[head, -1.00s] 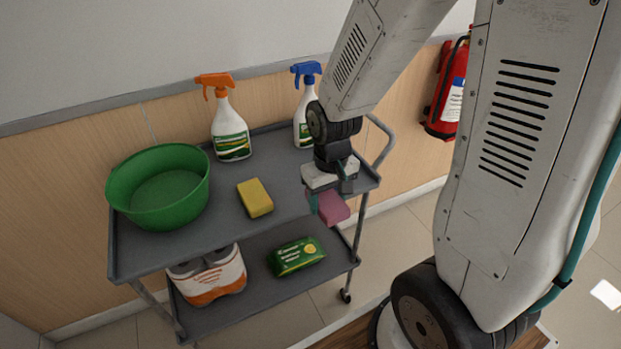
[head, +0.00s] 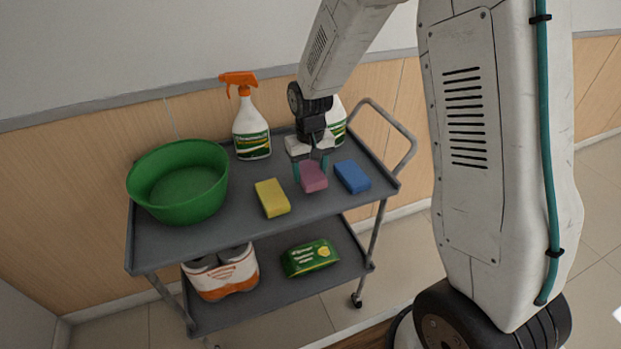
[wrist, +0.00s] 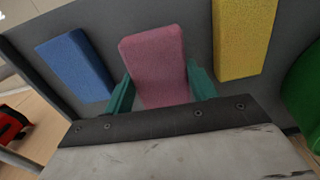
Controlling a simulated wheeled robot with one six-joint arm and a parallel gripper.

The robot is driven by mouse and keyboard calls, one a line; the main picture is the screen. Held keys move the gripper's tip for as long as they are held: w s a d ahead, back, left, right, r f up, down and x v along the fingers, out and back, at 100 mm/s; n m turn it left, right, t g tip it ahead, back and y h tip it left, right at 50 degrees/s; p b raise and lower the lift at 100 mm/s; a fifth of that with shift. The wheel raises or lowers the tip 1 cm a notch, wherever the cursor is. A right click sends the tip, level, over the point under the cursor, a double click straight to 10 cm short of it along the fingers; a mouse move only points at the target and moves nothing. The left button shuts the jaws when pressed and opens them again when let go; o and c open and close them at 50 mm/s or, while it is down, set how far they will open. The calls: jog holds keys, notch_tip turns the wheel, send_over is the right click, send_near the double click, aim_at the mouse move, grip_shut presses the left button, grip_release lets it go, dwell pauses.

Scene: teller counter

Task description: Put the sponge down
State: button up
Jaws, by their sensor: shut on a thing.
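A pink sponge (head: 313,177) is between the two teal fingers of my gripper (head: 311,172), over the top shelf of the grey cart (head: 235,230). In the wrist view the pink sponge (wrist: 154,58) fills the space between the fingers (wrist: 160,92), which are shut on it. It is at or just above the shelf; I cannot tell whether it touches. A yellow sponge (head: 272,198) lies to its left and a blue sponge (head: 352,177) to its right in the head view, both apart from it.
A green basin (head: 180,185) stands at the left of the top shelf. A spray bottle with an orange head (head: 251,130) stands behind, and another bottle (head: 337,122) is partly hidden by my gripper. The lower shelf holds a green packet (head: 310,258) and an orange-white pack (head: 222,275).

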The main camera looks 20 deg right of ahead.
aim_at(310, 171)
jog(key=shift+s+f, duration=0.1)
jog(key=shift+f, duration=1.45)
jog(key=shift+f, duration=0.1)
jog(key=o, duration=1.2)
